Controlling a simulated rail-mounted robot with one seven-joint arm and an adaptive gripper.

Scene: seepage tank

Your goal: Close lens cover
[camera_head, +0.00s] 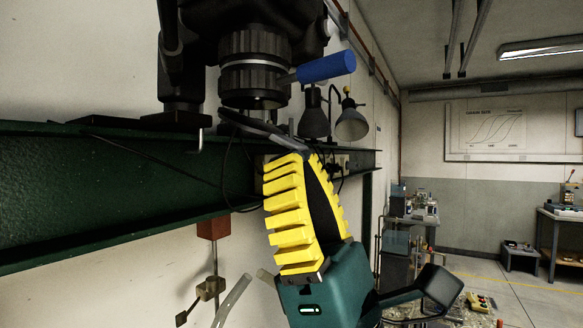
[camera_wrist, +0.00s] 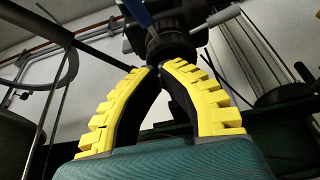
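A black camera lens (camera_head: 255,68) points down above the beam in the head view; it also shows at the top of the wrist view (camera_wrist: 170,45). A blue handle (camera_head: 327,66) sticks out from its right side. A thin dark flap (camera_head: 268,130), apparently the lens cover, hangs tilted down below the lens, away from its opening. My gripper (camera_head: 302,157) points up with its yellow fingers just under the flap's right end. Its fingertips come together in the wrist view (camera_wrist: 158,67), with nothing clearly between them. I cannot tell whether they touch the flap.
A dark green beam (camera_head: 120,190) runs along the wall at the left, with cables over it. Lamps (camera_head: 351,122) stand behind the lens. The room at the right is open, with a workbench (camera_head: 565,214) far off.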

